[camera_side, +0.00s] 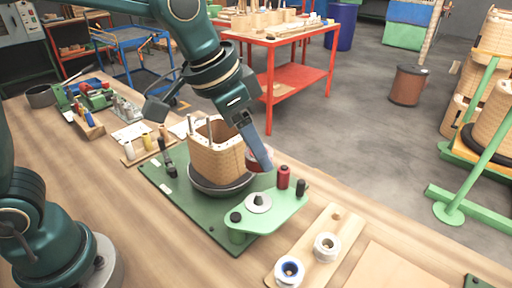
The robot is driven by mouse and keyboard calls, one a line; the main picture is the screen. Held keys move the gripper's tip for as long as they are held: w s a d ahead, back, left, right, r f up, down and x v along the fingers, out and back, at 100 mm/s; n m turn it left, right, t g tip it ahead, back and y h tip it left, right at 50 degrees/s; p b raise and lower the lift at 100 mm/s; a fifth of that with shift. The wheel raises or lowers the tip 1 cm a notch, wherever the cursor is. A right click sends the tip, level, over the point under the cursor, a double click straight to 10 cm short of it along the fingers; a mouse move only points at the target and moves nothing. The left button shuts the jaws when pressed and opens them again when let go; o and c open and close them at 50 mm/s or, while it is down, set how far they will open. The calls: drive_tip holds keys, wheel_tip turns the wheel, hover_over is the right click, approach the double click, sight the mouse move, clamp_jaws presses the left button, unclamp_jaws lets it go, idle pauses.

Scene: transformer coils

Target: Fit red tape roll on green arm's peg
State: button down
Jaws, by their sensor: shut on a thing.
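My gripper (264,166) points down beside the wound coil and is shut on the red tape roll (254,160). The roll shows only as a small reddish and pale patch, partly hidden by the fingers. The green arm (279,217) lies below and in front, on a green base plate (173,192). A silver disc with a short dark-tipped peg (258,201) sits on the arm, apart from the roll and lower down. A dark red cylinder (284,178) and a black knob (301,188) stand at the arm's right end.
The tan coil (213,154) stands in a dark round dish just left of my gripper. Tools and spools crowd the bench at left.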

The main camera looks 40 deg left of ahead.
hover_over(260, 194)
drive_tip(key=shift+s+a+f, duration=0.15)
drive_tip(key=shift+s+f, duration=0.05)
drive_tip(key=shift+f, duration=1.2)
drive_tip(key=shift+s+a+f, duration=0.1)
drive_tip(key=shift+s+f, duration=0.1)
drive_tip(key=shift+f, duration=1.15)
drive_tip(key=shift+f, duration=1)
drive_tip(key=shift+f, duration=0.35)
drive_tip(key=shift+f, duration=0.1)
unclamp_jaws()
